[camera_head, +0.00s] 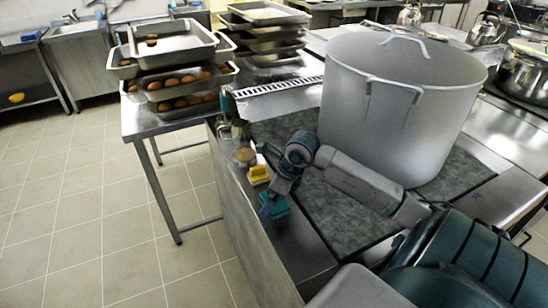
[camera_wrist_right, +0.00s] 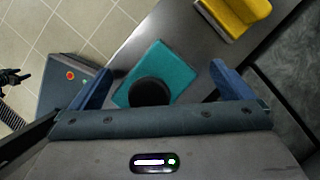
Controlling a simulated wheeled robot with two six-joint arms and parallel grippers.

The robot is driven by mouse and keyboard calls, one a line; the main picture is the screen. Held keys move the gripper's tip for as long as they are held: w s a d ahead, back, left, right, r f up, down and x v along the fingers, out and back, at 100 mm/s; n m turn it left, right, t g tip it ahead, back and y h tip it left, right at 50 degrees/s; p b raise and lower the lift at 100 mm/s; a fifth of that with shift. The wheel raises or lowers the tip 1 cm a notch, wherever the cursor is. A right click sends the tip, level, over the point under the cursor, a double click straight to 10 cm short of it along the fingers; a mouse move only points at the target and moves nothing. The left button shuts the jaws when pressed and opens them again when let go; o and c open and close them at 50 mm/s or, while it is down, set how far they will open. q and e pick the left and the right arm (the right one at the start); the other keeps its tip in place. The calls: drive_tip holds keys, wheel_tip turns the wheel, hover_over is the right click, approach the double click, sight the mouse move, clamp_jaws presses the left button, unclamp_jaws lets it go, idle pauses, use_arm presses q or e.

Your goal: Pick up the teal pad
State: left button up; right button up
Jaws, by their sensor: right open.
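The teal pad (camera_head: 277,209) lies flat on the steel edge of the counter, partly hidden by my right gripper (camera_head: 268,198). In the right wrist view, the teal pad (camera_wrist_right: 172,62) with a round black knob (camera_wrist_right: 150,92) on it shows between the two blue fingers of my right gripper (camera_wrist_right: 160,70). The fingers are spread wide, one on each side of the pad, with gaps to it. They hold nothing. I cannot tell exactly how high they are above the pad. My left gripper is not in view.
A yellow block (camera_head: 259,174) sits just beyond the pad and also shows in the right wrist view (camera_wrist_right: 236,14). A brass-coloured jar (camera_head: 244,155) stands behind it. A large stockpot (camera_head: 395,110) stands to the right. Stacked trays of buns (camera_head: 180,80) are at back left.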

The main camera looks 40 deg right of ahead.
drive_tip(key=c, duration=1.3)
drive_tip(key=shift+c, duration=0.3)
